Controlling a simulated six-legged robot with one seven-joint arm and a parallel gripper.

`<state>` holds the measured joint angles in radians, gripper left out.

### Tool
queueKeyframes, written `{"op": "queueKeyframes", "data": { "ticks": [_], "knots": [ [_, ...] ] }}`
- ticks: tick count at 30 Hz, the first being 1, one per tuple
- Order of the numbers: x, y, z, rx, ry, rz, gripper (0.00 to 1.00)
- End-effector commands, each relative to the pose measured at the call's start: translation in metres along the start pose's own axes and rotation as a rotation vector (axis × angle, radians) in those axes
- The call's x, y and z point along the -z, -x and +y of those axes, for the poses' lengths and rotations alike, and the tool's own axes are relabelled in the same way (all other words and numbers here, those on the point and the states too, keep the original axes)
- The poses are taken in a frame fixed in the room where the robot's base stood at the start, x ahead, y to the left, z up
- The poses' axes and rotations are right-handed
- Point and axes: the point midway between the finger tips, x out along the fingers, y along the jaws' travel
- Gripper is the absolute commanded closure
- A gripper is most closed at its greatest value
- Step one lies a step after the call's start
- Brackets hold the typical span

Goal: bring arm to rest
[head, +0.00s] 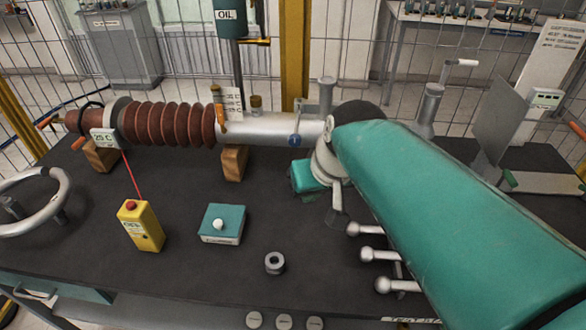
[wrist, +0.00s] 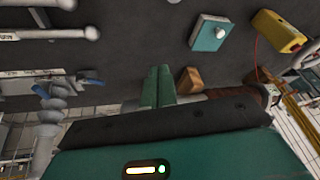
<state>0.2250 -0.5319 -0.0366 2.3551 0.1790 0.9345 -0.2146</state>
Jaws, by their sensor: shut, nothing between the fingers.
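My arm, in a teal cover, reaches in from the right of the head view and ends above the middle of the dark bench (head: 330,230). In the wrist view the two green fingers of my gripper (wrist: 158,75) lie side by side, shut and empty. They point over the bench, apart from the things on it. In the head view my arm hides most of the gripper and part of the bench behind it.
The ribbed red-brown bushing (head: 165,124) lies on wooden blocks (head: 233,162). Lever knobs (head: 366,254) are near my arm. A wire fence stands behind.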

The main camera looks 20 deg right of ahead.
Motion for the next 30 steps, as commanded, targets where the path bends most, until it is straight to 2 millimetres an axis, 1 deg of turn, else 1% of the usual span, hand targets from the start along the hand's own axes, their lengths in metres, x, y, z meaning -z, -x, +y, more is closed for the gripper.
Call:
{"op": "queueKeyframes", "data": {
  "ticks": [8, 10, 11, 15, 19, 21, 30],
  "knots": [
    [0.0, 0.0, -0.001, 0.0, 0.002, 0.0, 1.0],
    [-0.004, 0.001, -0.005, -0.003, 0.015, 0.005, 1.0],
    [-0.007, 0.002, -0.009, -0.006, 0.025, 0.008, 1.0],
    [-0.03, 0.007, -0.032, -0.029, 0.09, 0.039, 1.0],
    [-0.047, 0.009, -0.046, -0.047, 0.132, 0.069, 1.0],
    [-0.051, 0.009, -0.048, -0.053, 0.141, 0.077, 1.0],
    [-0.051, 0.009, -0.048, -0.053, 0.141, 0.077, 1.0]
  ]
}}
